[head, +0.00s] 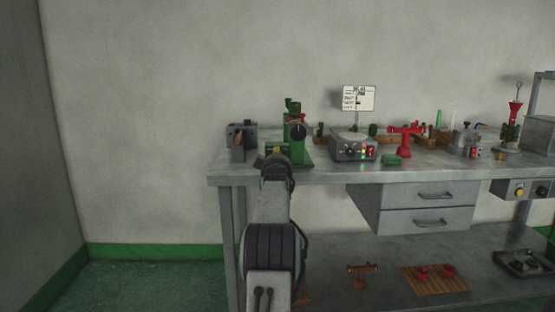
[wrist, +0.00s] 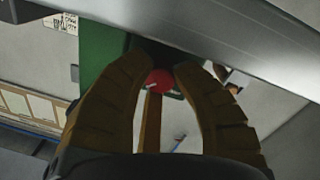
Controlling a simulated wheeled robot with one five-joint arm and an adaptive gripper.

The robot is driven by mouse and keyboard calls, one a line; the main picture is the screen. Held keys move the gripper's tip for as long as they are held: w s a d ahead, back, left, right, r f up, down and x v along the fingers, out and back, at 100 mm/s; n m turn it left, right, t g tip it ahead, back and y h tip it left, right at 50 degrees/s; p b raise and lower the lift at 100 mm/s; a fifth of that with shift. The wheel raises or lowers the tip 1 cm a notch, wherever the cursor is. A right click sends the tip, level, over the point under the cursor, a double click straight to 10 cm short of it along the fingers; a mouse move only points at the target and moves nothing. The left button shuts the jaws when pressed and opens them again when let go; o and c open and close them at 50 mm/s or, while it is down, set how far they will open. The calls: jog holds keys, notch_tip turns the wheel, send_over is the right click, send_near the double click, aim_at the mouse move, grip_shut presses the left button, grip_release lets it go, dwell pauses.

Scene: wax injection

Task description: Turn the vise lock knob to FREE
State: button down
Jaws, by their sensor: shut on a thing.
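A small red round knob (wrist: 159,79) shows between the two brown fingertips of my gripper (wrist: 166,72) in the wrist view. My gripper is shut on this knob, which appears to be the vise lock knob; a pale mark shows on its lower edge. Any lettering for FREE cannot be read. Behind it is a green body (wrist: 100,48), and a grey metal surface (wrist: 230,35) crosses close in front. In the head view the green machine (head: 299,145) stands near the left end of the bench; my gripper's end (head: 273,165) is at its front, and the knob is hidden there.
The grey bench (head: 330,176) carries a grey device (head: 241,140) to the left of the green machine. A control box with lit buttons (head: 353,150), a red stand (head: 405,142) and a green block (head: 392,161) are to the right. Drawers (head: 430,196) hang below.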

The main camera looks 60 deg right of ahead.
jog(key=shift+w+a+r+n+p, duration=0.1)
jog(key=shift+n+p, duration=0.1)
jog(key=shift+n, duration=0.55)
jog(key=shift+w+r+n+p, duration=0.1)
jog(key=shift+n+p, duration=0.1)
jog(key=shift+n, duration=0.55)
jog(key=c, duration=1.3)
grip_release()
jog(key=shift+w, duration=0.1)
jog(key=o, duration=0.3)
jog(key=shift+f, duration=0.1)
jog(key=shift+o, duration=0.2)
